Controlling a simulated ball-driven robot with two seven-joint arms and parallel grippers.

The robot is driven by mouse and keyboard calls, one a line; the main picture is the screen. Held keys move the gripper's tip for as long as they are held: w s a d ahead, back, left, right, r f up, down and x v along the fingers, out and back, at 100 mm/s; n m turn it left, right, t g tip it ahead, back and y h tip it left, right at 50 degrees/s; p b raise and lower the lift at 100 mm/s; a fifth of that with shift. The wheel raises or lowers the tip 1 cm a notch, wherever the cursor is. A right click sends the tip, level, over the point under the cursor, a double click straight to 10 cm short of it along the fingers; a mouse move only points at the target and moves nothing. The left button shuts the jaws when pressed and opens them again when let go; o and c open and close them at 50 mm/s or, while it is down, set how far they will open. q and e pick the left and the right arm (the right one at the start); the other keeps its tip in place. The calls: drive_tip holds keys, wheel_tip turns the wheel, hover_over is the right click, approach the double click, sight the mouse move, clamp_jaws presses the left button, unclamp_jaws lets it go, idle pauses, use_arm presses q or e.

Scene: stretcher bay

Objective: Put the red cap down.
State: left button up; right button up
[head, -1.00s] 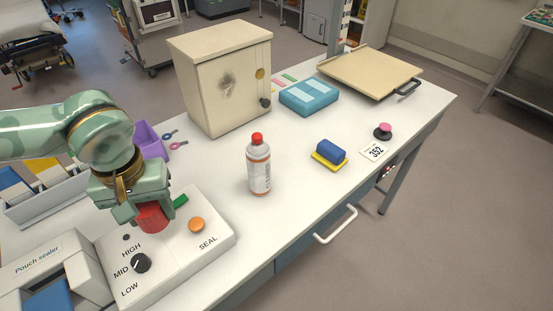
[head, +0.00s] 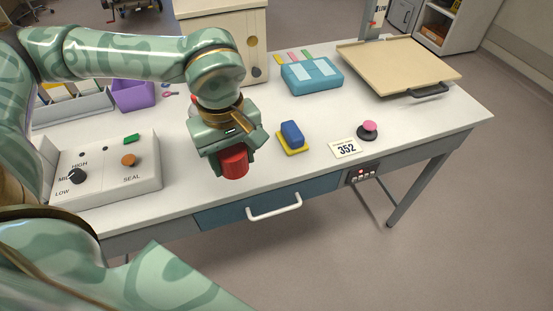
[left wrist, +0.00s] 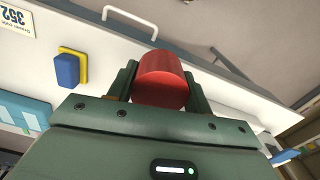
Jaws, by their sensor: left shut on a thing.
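The red cap (head: 234,164) is a short red cylinder between the fingers of my left gripper (head: 226,160). My left gripper is shut on it, with the cap pointing down over the front part of the table (head: 315,165). In the left wrist view the cap (left wrist: 162,82) sits between both fingers, with the table's front edge behind it. How high it is above the table is hard to tell. My right gripper is not in view.
A blue block on a yellow base (head: 291,135) stands just right of the cap. Further right are a 352 card (head: 346,149) and a pink-topped knob (head: 369,128). The sealer panel (head: 105,172) is at left. A drawer handle (head: 274,208) juts out in front.

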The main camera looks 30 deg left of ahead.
use_arm(q)
drive_tip(key=a+n, duration=0.1)
drive_tip(key=n, duration=0.2)
drive_tip(key=a+n, duration=0.1)
drive_tip(key=n, duration=0.1)
drive_tip(key=shift+s+a+f, duration=0.1)
drive_tip(key=shift+a+f, duration=0.05)
drive_tip(key=shift+a, duration=0.2)
drive_tip(key=w+f+b, duration=0.3)
drive_tip(key=w+f, duration=0.2)
drive_tip(key=w, duration=0.4)
drive_tip(key=b, duration=0.1)
hover_over(262, 160)
drive_tip(key=f, duration=0.3)
drive_tip(key=shift+s+f, duration=0.3)
drive_tip(key=shift+f, duration=0.05)
drive_tip(key=shift+w+f+b, duration=0.2)
drive_tip(key=shift+f+b, duration=0.05)
drive_tip(key=shift+b, duration=0.05)
drive_tip(key=f, duration=0.1)
drive_tip(key=f+b, duration=0.1)
drive_tip(key=f, duration=0.1)
drive_tip(key=shift+w+f+b, duration=0.2)
drive_tip(key=shift+f+b, duration=0.1)
drive_tip(key=shift+r, duration=0.15)
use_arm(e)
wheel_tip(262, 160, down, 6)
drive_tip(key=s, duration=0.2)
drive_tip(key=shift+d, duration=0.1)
